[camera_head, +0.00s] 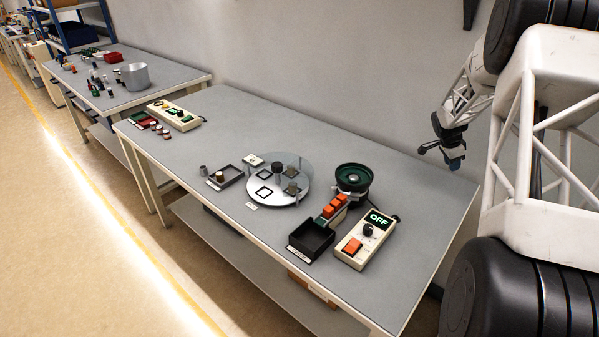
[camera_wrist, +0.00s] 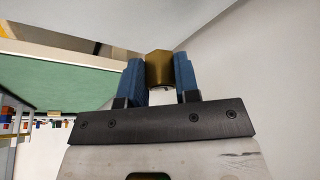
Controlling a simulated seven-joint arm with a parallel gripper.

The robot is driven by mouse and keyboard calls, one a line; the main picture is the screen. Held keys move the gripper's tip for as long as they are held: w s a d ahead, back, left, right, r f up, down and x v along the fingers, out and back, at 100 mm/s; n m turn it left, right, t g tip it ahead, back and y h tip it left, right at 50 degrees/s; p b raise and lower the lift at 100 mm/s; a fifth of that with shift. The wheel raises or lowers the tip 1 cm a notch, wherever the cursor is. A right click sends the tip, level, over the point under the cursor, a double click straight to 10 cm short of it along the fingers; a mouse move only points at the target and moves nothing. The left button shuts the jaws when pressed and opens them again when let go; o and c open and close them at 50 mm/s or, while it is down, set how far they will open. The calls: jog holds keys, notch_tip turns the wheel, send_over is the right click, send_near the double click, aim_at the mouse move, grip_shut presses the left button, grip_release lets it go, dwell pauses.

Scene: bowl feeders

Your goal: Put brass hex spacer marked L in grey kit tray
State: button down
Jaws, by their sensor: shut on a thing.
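My gripper (camera_head: 455,162) is raised in the air beyond the right end of the near bench in the head view. In the wrist view its two blue fingers (camera_wrist: 158,82) are shut on a brass hex spacer (camera_wrist: 158,68), which sticks out past the fingertips. No letter on the spacer can be read. The spacer cannot be made out in the head view. A small open grey tray (camera_head: 240,178) lies on the near bench, left of a round disc, far from my gripper.
A grey-white disc (camera_head: 278,198) carries square frames and posts. Right of it are a green-topped bowl feeder (camera_head: 353,176), a black bin (camera_head: 322,236) and a control box reading OFF (camera_head: 360,250). A grey cylinder (camera_head: 203,171) stands left of the tray. The bench's right end is clear.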

aim_at(233, 173)
jog(key=w+a+r+n+t, duration=0.15)
jog(key=w+a, duration=0.35)
jog(key=a, duration=0.8)
jog(key=w+a+n, duration=0.3)
jog(key=w+a, duration=0.2)
jog(key=a, duration=0.7)
jog(key=w+a+n+t, duration=0.15)
jog(key=w+a, duration=0.25)
jog(key=a, duration=0.9)
jog(key=a+n, duration=0.1)
jog(key=a, duration=0.6)
jog(key=a+r+n+y, duration=0.1)
jog(key=a+n, duration=0.1)
jog(key=a, duration=0.5)
jog(key=a+n, duration=0.1)
jog(key=a, duration=0.7)
jog(key=shift+w+r, duration=0.25)
jog(key=shift+w, duration=0.1)
jog(key=s+a+n, duration=0.2)
jog(key=a, duration=0.8)
jog(key=s+a+r+n+t+y, duration=0.1)
jog(key=s+a, duration=0.1)
jog(key=a, duration=0.8)
jog(key=shift+s+a+n, duration=0.15)
jog(key=shift+a+n, duration=0.1)
jog(key=shift+n, duration=0.15)
